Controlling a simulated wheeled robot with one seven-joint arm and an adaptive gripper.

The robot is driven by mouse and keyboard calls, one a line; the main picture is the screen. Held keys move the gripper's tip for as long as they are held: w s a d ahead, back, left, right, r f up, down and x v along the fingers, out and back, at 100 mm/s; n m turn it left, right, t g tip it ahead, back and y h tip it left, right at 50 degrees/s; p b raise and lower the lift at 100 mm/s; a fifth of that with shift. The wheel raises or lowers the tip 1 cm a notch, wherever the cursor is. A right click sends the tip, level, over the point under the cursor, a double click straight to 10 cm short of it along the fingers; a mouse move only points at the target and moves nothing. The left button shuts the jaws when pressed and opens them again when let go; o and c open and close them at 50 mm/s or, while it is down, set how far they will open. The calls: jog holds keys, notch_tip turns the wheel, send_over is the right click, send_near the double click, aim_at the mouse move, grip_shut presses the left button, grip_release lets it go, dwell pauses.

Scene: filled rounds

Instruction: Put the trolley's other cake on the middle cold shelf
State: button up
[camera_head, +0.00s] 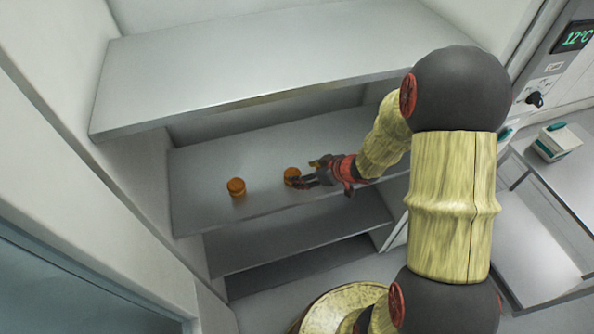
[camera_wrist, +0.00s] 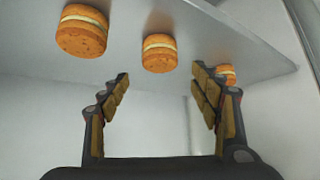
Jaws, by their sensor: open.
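Three round orange-brown cakes with pale filling stand in a row on the middle cold shelf (camera_head: 200,205). The left cake (camera_head: 236,187) stands clear of my gripper. The middle cake (camera_head: 292,176) is just beyond my fingertips, and the third cake (camera_head: 316,163) is partly hidden behind my gripper (camera_head: 304,176). In the wrist view, my gripper (camera_wrist: 160,76) is open and empty. There the middle cake (camera_wrist: 159,52) appears beyond the gap between the fingers, with one cake (camera_wrist: 82,30) to its left and another (camera_wrist: 227,75) partly behind the right finger.
An upper shelf (camera_head: 250,60) hangs over the middle one, and a lower shelf (camera_head: 290,250) lies below; both look empty. A control panel (camera_head: 545,85) reading 12°C is at the right. A white-and-teal box (camera_head: 557,141) stands on a grey surface (camera_head: 580,175) there.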

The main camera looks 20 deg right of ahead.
jog(key=s+d+r+m+h, duration=0.1)
jog(key=d+r+h, duration=0.15)
jog(key=r, duration=0.45)
jog(key=s+d+r+m+t+h, duration=0.1)
jog(key=d+r+m+h, duration=0.15)
jog(key=r, duration=0.45)
jog(key=s+d+r+h, duration=0.1)
jog(key=d+r+h, duration=0.1)
jog(key=d+r, duration=0.35)
jog(key=s+a+r+m+g, duration=0.1)
jog(key=s+a+r, duration=0.2)
jog(key=s, duration=0.4)
jog(key=s+a+r+m+g+y, duration=0.1)
jog(key=s+a+r, duration=0.2)
jog(key=s+a, duration=0.3)
jog(key=s+a+r+m+g+y, duration=0.1)
jog(key=s+a+r, duration=0.2)
jog(key=s, duration=0.6)
jog(key=shift+a+r+p, duration=0.3)
jog(key=shift+a+p, duration=0.1)
jog(key=shift+a, duration=0.4)
jog(key=shift+s, duration=0.1)
notch_tip(320, 180, down, 8)
jog(key=b, duration=0.8)
